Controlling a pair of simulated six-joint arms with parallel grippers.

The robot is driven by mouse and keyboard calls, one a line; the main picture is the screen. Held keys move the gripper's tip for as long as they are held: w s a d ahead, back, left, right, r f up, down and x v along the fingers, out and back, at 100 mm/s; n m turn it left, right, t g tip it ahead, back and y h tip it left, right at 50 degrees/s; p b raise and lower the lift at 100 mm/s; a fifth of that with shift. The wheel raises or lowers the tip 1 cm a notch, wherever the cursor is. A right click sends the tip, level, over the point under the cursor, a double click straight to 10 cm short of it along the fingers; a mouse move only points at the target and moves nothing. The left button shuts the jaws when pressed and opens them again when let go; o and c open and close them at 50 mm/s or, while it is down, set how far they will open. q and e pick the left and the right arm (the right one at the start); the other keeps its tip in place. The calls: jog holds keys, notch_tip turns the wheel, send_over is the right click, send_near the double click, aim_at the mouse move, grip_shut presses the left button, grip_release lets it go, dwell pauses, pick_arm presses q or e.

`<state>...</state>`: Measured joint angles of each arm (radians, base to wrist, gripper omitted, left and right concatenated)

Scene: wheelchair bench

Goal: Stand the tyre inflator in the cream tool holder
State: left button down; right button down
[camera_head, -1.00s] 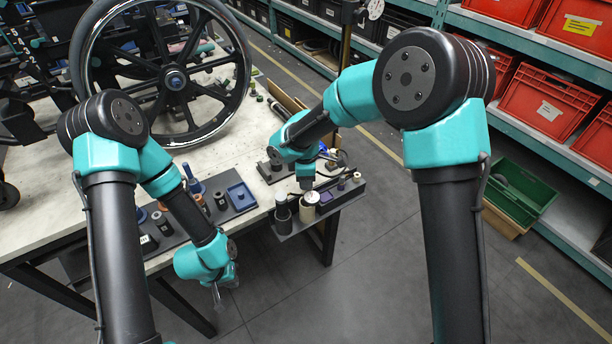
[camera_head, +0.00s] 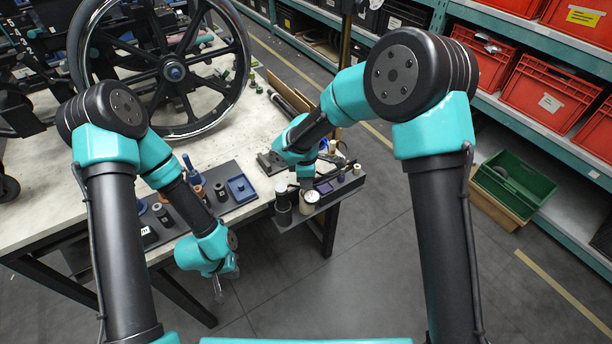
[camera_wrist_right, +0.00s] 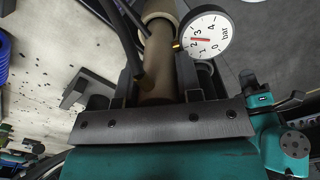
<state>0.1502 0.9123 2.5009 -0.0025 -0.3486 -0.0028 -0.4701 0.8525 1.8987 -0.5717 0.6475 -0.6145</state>
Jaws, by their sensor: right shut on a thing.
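The tyre inflator has a round white pressure gauge, which shows in the right wrist view (camera_wrist_right: 207,38) and as a small pale disc in the head view (camera_head: 311,197). My right gripper (camera_wrist_right: 155,88) is shut on the inflator's tan tubular body (camera_wrist_right: 160,65). In the head view my right gripper (camera_head: 305,187) is low over the tool rack, at the cream tool holder (camera_head: 307,209). A cream rim (camera_wrist_right: 158,14) surrounds the tube's far end in the wrist view. I cannot tell how deep the inflator sits. My left gripper (camera_head: 219,288) hangs empty off the bench's front edge; its opening is unclear.
A dark holder (camera_head: 283,213) stands left of the cream one. A blue tray (camera_head: 240,190) and several small tools lie on the mat to the left. A large wheel (camera_head: 170,70) stands on the bench (camera_head: 130,165). The floor in front is clear.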

jog(key=shift+f, duration=0.8)
jog(key=c, duration=0.7)
grip_release()
jog(key=r, duration=1.7)
jog(key=shift+a+r, duration=0.2)
